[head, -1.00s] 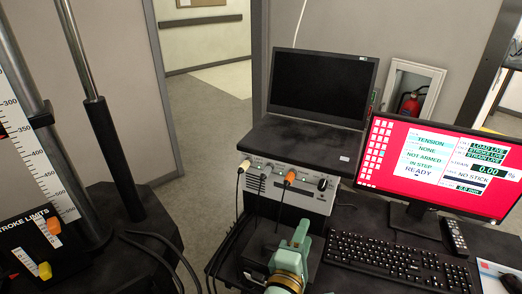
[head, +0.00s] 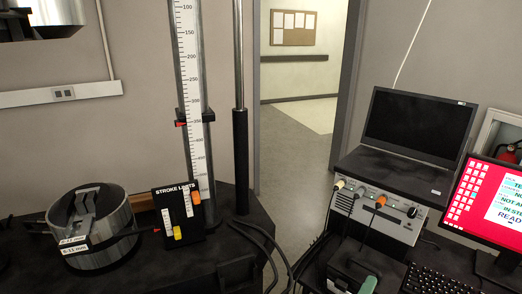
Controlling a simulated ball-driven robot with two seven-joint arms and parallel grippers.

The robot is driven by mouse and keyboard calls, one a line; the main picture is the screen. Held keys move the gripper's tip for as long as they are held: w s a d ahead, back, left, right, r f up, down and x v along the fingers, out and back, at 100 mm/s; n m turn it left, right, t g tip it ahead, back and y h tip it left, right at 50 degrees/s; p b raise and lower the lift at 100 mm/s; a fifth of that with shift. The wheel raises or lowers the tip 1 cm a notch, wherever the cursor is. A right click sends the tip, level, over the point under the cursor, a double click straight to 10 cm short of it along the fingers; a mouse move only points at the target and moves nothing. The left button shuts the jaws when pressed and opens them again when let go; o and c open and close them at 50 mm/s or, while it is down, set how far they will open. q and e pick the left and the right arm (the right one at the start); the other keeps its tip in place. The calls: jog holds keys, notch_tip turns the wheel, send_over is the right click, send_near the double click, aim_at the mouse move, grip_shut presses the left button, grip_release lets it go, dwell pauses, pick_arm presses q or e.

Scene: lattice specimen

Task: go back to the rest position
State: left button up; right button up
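Neither of my grippers is in the head view, so I cannot see whether they are open or shut. The task names no object. At the left is a testing machine with a round metal lower grip (head: 92,228), labelled with a millimetre range. Part of a metal upper fixture (head: 40,18) shows at the top left corner. A stroke limits panel (head: 178,212) with orange and yellow knobs stands beside the lower grip.
A tall scale (head: 187,70) and a dark column (head: 241,150) rise behind the panel. At right are a control box (head: 378,215), a laptop (head: 415,130), a red-screened monitor (head: 490,205), a keyboard (head: 440,282) and a partly cut-off green item (head: 370,284). Open floor (head: 293,150) lies between.

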jog(key=w+a+f+n+g+y, duration=0.1)
jog(key=a+f+y, duration=0.15)
jog(key=f, duration=0.55)
jog(key=w+a+f+y, duration=0.1)
jog(key=a+f+y, duration=0.1)
jog(key=f+y, duration=0.35)
jog(key=s+f+m+g+y, duration=0.15)
jog(key=s+f, duration=0.25)
jog(key=f, duration=0.4)
jog(key=s+a+f+g+y, duration=0.1)
jog(key=s+f+g, duration=0.1)
jog(key=s+f, duration=0.35)
jog(key=s+f+m+g+y, duration=0.1)
jog(key=s+f+g, duration=0.15)
jog(key=f, duration=0.65)
jog(key=s+d+f+m+g, duration=0.2)
jog(key=s+d+f, duration=0.1)
jog(key=s, duration=0.6)
jog(key=s+d+f+m+g, duration=0.1)
jog(key=s+f, duration=0.4)
jog(key=s, duration=0.5)
jog(key=s+d+f+m+g, duration=0.2)
jog(key=s+d+f, duration=0.3)
jog(key=s, duration=0.4)
jog(key=shift+s+m+g, duration=0.25)
jog(key=shift+m+g, duration=0.05)
jog(key=shift+m, duration=0.55)
